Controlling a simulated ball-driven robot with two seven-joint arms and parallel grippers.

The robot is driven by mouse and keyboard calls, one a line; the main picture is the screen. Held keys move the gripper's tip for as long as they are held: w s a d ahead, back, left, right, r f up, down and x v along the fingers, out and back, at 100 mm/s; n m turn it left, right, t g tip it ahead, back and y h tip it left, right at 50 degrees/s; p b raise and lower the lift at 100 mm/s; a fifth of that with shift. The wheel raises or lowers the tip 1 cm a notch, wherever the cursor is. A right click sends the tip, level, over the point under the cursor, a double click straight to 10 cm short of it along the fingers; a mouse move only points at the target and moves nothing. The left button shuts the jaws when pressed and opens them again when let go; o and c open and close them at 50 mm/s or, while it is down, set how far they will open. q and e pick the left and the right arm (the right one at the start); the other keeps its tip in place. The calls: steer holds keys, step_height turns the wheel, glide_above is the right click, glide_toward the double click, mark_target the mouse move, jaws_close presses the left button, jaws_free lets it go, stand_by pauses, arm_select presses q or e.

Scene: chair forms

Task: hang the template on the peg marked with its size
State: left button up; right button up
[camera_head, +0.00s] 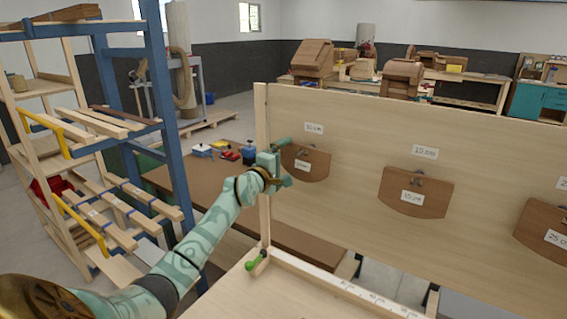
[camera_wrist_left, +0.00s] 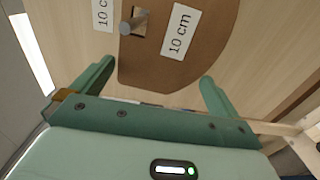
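A brown template (camera_head: 315,168) with a rounded lower edge is at the left peg of the upright board. In the left wrist view its tag reads 10 cm, and the peg (camera_wrist_left: 133,23) shows through its hole. The sign (camera_head: 313,128) above that peg also appears to read 10 cm. My left gripper (camera_head: 282,163) is open in front of this template's left side. In the left wrist view its fingers are spread wide, with nothing clamped between them. My right gripper is out of view.
More brown templates hang from the middle peg (camera_head: 416,193) and at the right edge (camera_head: 545,232). The pale wooden board (camera_head: 375,140) stands above a bench with a ruler strip (camera_head: 345,288). A blue-framed rack (camera_head: 165,125) stands left of my arm.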

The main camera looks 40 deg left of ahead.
arm_select(q)
steer(key=shift+s+d+f, duration=0.1)
steer(key=shift+s, duration=0.4)
steer(key=s+d+b, duration=0.1)
steer(key=s, duration=1.4)
steer(key=shift+s+d, duration=0.15)
steer(key=shift+d, duration=0.2)
